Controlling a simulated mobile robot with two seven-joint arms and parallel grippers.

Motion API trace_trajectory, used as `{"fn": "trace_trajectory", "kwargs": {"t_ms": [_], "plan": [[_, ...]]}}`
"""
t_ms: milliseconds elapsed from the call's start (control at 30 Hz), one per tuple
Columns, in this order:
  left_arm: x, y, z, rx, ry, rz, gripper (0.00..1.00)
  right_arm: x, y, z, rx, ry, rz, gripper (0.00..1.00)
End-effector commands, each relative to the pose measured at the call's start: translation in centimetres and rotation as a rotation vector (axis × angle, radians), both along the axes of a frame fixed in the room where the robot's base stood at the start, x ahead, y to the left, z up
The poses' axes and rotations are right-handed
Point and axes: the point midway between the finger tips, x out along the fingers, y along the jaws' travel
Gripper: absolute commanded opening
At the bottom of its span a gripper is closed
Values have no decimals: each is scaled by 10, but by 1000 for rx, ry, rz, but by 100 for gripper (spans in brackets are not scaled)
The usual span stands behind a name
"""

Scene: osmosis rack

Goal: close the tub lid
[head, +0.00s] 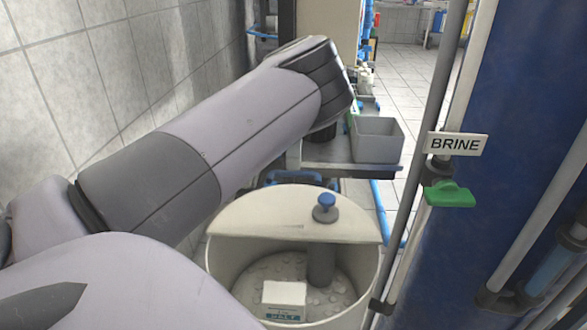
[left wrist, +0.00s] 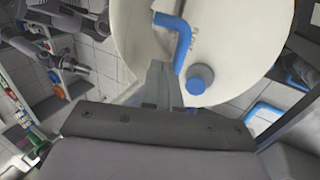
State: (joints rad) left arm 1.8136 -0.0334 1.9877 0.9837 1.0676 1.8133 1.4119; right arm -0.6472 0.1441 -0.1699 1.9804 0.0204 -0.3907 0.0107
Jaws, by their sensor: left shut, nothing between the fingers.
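The round cream tub (head: 212,270) stands low in the middle of the head view. A cream lid section (head: 270,215) spans its back half, with a straight front edge. The front half is open, showing pale pellets, a white packet (head: 284,298) and a grey tube (head: 321,265) under a blue knob (head: 325,204). In the left wrist view a large white rounded surface (left wrist: 240,40) carries a blue elbow pipe (left wrist: 180,35) and blue cap (left wrist: 200,79). My left gripper (left wrist: 160,68) is shut and empty, in front of that surface; contact is unclear. The head view hides its fingers.
A grey bin (head: 376,140) stands on a ledge behind the tub. A grey pipe with a BRINE sign (head: 455,144) and a green valve handle (head: 449,194) rises at the tub's right. A tiled wall (head: 100,70) is at left. Shelving (left wrist: 65,85) shows in the left wrist view.

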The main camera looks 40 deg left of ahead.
Motion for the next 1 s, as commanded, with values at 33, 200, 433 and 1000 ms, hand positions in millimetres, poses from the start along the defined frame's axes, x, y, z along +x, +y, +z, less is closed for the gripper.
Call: {"fn": "trace_trajectory", "kwargs": {"t_ms": [33, 200, 433, 1000], "plan": [[-2, -2, -6, -2, 2, 0, 0, 1, 0, 1, -1, -1, 1, 43], [-7, -6, -19, 0, 0, 0, 0, 1, 0, 2, -1, -2, 0, 43], [-8, -7, -23, 0, 0, -1, 0, 1, -1, 2, -2, -4, 0, 43], [-8, 1, -22, 14, -17, 1, 0, 2, -2, 0, -2, -5, -3, 43]]}}
